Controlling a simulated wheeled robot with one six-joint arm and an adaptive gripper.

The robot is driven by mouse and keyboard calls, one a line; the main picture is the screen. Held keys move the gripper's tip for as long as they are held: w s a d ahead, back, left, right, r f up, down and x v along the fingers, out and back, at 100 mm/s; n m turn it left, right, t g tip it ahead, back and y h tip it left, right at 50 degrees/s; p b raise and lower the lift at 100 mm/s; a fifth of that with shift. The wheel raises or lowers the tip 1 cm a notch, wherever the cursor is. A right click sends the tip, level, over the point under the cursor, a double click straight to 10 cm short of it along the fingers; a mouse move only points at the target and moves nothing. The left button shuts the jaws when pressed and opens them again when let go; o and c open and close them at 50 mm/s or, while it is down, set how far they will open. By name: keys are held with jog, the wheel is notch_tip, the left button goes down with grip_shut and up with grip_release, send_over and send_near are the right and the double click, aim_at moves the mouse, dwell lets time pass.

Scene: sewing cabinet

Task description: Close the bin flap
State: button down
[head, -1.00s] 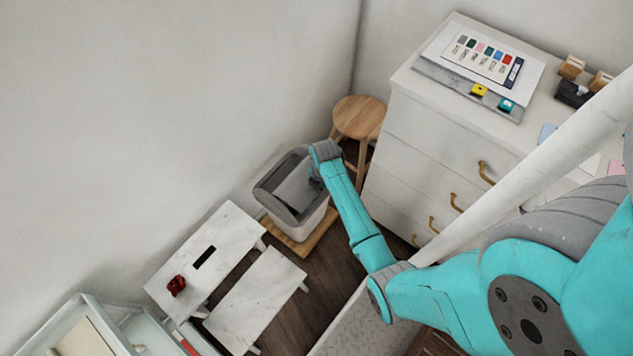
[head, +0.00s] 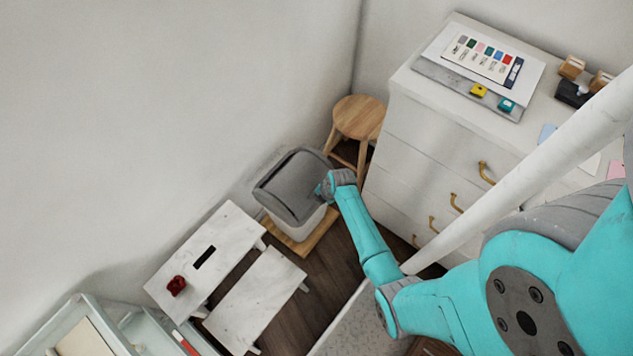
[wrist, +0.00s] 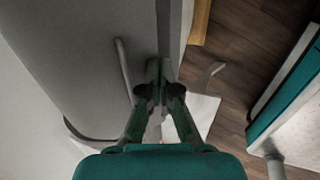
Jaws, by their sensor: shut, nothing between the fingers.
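The bin (head: 306,228) has a pale body and a dark grey top, and stands against the wall. Its grey flap (head: 287,188) lies across the opening, about level with the rim, and the dark inside does not show. My gripper (head: 325,188) is at the right edge of the bin top. In the wrist view my gripper (wrist: 159,75) is shut and empty, its fingertips close together beside the grey bin top (wrist: 70,55). I cannot tell whether they touch it.
The bin stands on a wooden base (head: 322,232). A wooden stool (head: 358,117) and a white drawer cabinet (head: 440,130) stand behind and to the right.

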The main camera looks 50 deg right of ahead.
jog(key=shift+w+f, duration=0.25)
jog(key=shift+f, duration=0.45)
dwell(0.3)
